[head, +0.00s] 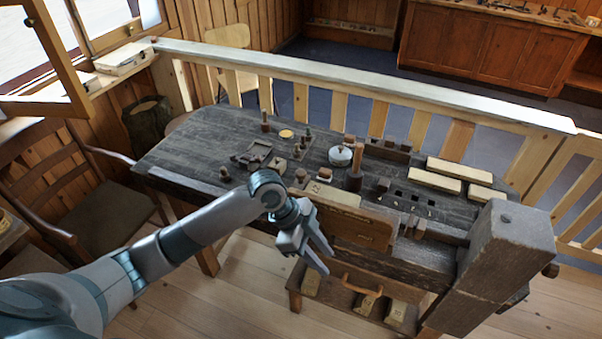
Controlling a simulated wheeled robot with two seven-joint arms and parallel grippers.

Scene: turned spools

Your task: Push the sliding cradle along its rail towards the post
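My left gripper (322,258) hangs in front of the table's near edge, beside an upright brown wooden board (350,226). Its fingers point down to the right; they are apart, with nothing visible between them. A dark workbench (205,150) carries several small wooden pieces. A thick brown upright peg (355,170), possibly the post, stands near the middle. Small brown blocks (415,228) sit at the front edge right of the board; I cannot tell whether they are the cradle. The rail cannot be made out clearly. My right gripper is not in view.
A big grey wooden block (505,250) stands at the bench's right end. A round lidded tin (341,156) and pale blocks (431,181) lie on top. A lower shelf with a handle (361,285) is under the front. A railing (350,79) runs behind. The bench's left part is clear.

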